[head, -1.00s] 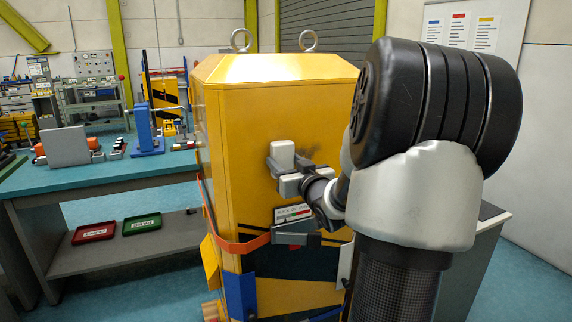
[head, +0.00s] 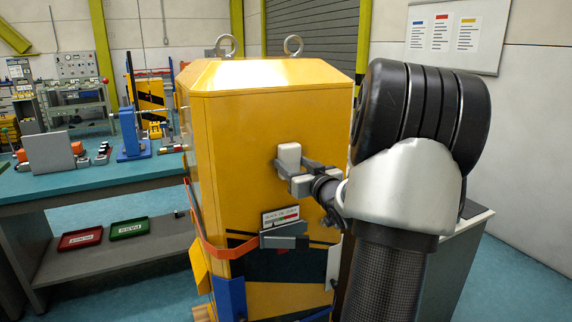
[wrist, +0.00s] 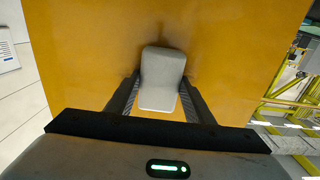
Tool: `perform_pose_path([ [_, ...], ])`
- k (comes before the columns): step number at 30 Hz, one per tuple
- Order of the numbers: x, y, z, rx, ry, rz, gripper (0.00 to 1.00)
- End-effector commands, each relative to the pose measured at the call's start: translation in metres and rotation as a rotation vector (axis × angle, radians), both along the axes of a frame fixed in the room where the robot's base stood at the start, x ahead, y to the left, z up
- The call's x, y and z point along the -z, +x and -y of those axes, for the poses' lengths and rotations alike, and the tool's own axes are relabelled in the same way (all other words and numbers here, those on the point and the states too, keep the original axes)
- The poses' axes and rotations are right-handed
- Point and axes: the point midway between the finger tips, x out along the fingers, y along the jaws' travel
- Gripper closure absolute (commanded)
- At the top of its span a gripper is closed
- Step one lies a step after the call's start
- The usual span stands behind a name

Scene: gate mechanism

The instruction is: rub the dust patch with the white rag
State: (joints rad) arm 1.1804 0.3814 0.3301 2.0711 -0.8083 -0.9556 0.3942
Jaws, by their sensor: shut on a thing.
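The white rag (head: 289,157) looks like a small pale block. It is against or very near the front face of the yellow cabinet (head: 235,150). My gripper (head: 298,172) is shut on it, and in the wrist view the rag (wrist: 161,80) sits between the two dark fingers. The dust patch (wrist: 166,32) shows in the wrist view as a faint dark smudge on the yellow face, just beyond the rag's far end. Part of it seems hidden behind the rag. In the head view the rag and gripper cover most of that area.
A small label plate (head: 280,215) and a grey ledge (head: 284,236) are on the cabinet below my gripper. An orange-red strap (head: 225,250) runs round the cabinet's left side. A teal workbench (head: 90,185) stands at the left, with red and green trays on its lower shelf.

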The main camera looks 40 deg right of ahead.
Motion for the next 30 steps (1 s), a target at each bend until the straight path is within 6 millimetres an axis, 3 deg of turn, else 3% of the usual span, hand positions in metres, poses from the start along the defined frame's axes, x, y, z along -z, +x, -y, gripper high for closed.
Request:
perform_pose_path([
  [30, -0.002, -0.014, 0.058, 0.002, 0.000, 0.002, 0.70],
])
